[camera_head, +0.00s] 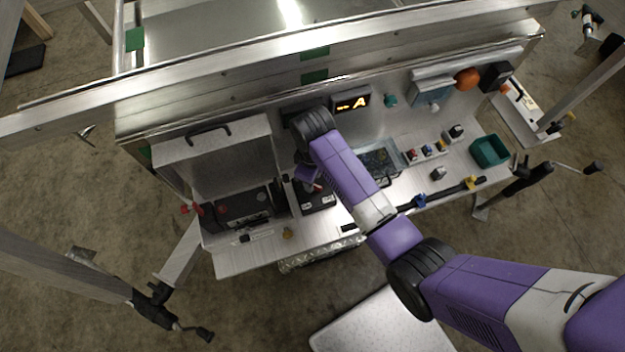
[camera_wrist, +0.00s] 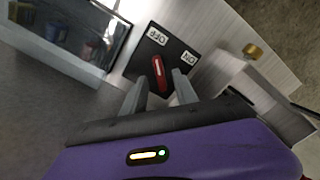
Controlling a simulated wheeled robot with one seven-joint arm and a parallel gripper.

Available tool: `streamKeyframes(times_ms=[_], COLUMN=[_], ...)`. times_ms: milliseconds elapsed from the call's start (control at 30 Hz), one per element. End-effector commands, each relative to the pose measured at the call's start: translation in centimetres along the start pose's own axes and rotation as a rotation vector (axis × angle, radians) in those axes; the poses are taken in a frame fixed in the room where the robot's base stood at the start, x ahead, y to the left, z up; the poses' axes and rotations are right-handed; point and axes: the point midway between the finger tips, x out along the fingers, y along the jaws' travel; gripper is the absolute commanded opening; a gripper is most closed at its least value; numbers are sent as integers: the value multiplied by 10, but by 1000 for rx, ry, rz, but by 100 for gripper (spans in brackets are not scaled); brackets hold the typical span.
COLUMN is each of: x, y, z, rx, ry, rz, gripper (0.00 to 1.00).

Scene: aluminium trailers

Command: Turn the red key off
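The red key (camera_wrist: 158,72) is a narrow red lever on a black switch plate (camera_wrist: 140,68) with white OFF and ON labels. In the wrist view its far end lies nearer the OFF label (camera_wrist: 157,37) than the ON label (camera_wrist: 189,57). My gripper (camera_wrist: 160,80) is open, with one finger on each side of the key's near end. I cannot tell whether either finger touches it. In the head view the switch plate (camera_head: 318,202) sits on the workbench, and my gripper (camera_head: 309,178) is above it, partly hidden by my arm.
A black box with an open grey lid (camera_head: 215,160) stands left of the switch. A dark-screened panel (camera_head: 380,158) is to its right. A lit display (camera_head: 351,102) is behind on the wall. A green bin (camera_head: 489,150) and small switches are farther right.

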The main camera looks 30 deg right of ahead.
Motion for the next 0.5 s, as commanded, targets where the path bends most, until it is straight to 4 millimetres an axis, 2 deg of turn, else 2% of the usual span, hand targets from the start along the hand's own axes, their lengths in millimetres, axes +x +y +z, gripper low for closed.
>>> streamKeyframes(times_ms=[233,500], x=[-40,-57], y=[0,0], z=[-1,0], rx=[-1,-1], ry=[3,0], rz=[2,0], gripper=[35,35])
